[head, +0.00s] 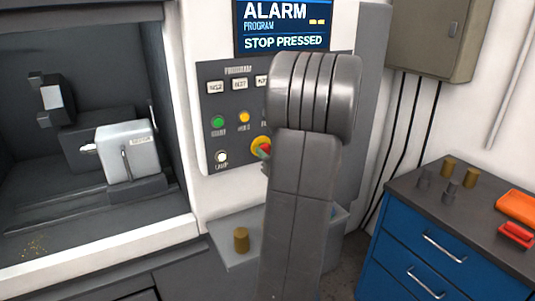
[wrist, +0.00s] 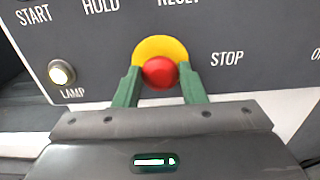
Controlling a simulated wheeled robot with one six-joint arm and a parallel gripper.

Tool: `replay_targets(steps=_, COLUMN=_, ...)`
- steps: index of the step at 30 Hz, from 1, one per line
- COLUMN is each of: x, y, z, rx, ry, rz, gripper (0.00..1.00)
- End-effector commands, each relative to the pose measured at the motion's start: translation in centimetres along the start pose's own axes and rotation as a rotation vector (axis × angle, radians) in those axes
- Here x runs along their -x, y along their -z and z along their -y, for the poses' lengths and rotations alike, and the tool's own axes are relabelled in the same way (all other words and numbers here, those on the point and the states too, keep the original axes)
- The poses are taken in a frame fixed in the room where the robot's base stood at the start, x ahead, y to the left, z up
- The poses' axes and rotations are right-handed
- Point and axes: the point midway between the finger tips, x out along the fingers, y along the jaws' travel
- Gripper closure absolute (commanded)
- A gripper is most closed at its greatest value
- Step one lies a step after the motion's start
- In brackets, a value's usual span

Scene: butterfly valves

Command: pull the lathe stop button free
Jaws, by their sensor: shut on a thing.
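The red stop button (wrist: 160,72) sits on a yellow backing (wrist: 160,48) beside the word STOP on the lathe's grey panel in the wrist view. My gripper (wrist: 160,84) has its two green fingers shut on the button, one on each side. In the head view the stop button (head: 265,149) is partly hidden behind my arm, with its yellow backing showing at the left. The screen (head: 284,26) above the panel reads ALARM and STOP PRESSED.
A lamp button (wrist: 61,73) is left of the stop button. The lathe's open work area (head: 90,120) is at the left. A brass cylinder (head: 241,240) stands on a ledge below the panel. A blue drawer cabinet (head: 430,255) with several small parts stands at the right.

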Motion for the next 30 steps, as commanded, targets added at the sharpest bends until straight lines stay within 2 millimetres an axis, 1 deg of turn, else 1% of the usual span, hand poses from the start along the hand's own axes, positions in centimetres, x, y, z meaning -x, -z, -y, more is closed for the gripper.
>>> replay_targets(steps=3, x=0.1, y=0.1, z=0.0, rx=-0.001, ry=0.000, rz=-0.004, gripper=1.00)
replay_targets(steps=4, x=0.1, y=0.1, z=0.0, rx=-0.001, ry=0.000, rz=-0.004, gripper=0.61)
replay_targets(steps=6, x=0.1, y=0.1, z=0.0, rx=-0.001, ry=0.000, rz=-0.004, gripper=0.47)
replay_targets(steps=7, x=0.1, y=0.1, z=0.0, rx=-0.001, ry=0.000, rz=-0.004, gripper=0.42)
replay_targets(steps=15, x=0.1, y=0.1, z=0.0, rx=-0.001, ry=0.000, rz=-0.003, gripper=0.42)
replay_targets(steps=19, x=0.9, y=0.1, z=0.0, rx=-0.001, ry=0.001, rz=-0.003, gripper=0.42)
replay_targets(steps=23, x=3.0, y=0.2, z=0.0, rx=0.000, ry=0.003, rz=-0.002, gripper=0.42)
replay_targets(steps=30, x=8.8, y=0.2, z=0.1, rx=0.001, ry=0.006, rz=-0.003, gripper=0.42)
